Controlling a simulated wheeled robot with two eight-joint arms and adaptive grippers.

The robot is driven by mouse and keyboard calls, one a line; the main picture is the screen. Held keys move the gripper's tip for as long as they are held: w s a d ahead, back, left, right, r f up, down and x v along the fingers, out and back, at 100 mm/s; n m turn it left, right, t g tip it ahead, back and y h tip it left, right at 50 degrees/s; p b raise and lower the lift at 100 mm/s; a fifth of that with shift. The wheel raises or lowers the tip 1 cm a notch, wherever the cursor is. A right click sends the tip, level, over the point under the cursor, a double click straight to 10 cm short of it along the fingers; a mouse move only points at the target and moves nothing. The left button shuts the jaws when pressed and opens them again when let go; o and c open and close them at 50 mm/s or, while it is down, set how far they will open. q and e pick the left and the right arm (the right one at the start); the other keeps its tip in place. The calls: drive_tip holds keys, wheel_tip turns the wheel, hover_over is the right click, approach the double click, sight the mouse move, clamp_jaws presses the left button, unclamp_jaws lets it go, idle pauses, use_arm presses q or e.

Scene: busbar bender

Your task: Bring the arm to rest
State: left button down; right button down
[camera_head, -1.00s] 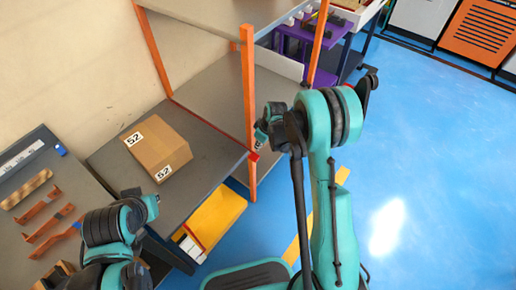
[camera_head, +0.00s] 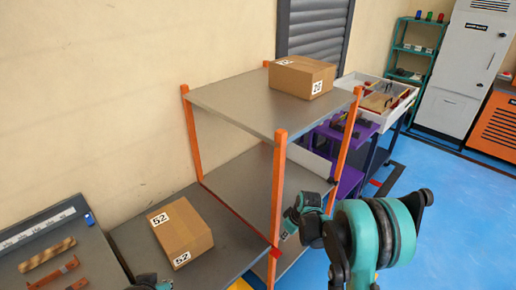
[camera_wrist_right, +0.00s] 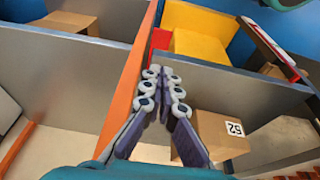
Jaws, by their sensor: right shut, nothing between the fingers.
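My right arm comes in at the lower right of the head view, with its elbow bent. My right gripper (camera_head: 285,235) is small there, beside the front orange post of the shelf rack, partly hidden by its own wrist. In the right wrist view its fingers (camera_wrist_right: 162,78) are together and hold nothing. They point along the orange post, with the box marked 52 beyond and to their right. Only a small teal and dark piece of my left arm shows at the bottom edge of the head view; its gripper is out of frame.
The rack's top shelf (camera_head: 225,103) carries a cardboard box (camera_head: 302,77). The box marked 52 (camera_head: 180,232) lies on a lower grey surface (camera_head: 128,232). Copper-coloured bars (camera_head: 52,277) lie at the lower left. A purple cart (camera_head: 345,135) stands behind. Blue floor (camera_head: 450,215) is open at right.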

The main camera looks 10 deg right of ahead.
drive_tip(key=s+r+m+t+h, duration=0.1)
drive_tip(key=s+r+m, duration=0.1)
drive_tip(key=s+r, duration=0.45)
drive_tip(key=s+r+m+t, duration=0.15)
drive_tip(key=s+r, duration=0.25)
drive_tip(key=r, duration=0.5)
drive_tip(key=s+r+m+t+h, duration=0.1)
drive_tip(key=s+r+m+t, duration=0.1)
drive_tip(key=s, duration=1.1)
drive_tip(key=shift+s+a+r+m, duration=0.25)
drive_tip(key=shift+a+r+m, duration=0.15)
drive_tip(key=shift+r+m, duration=0.55)
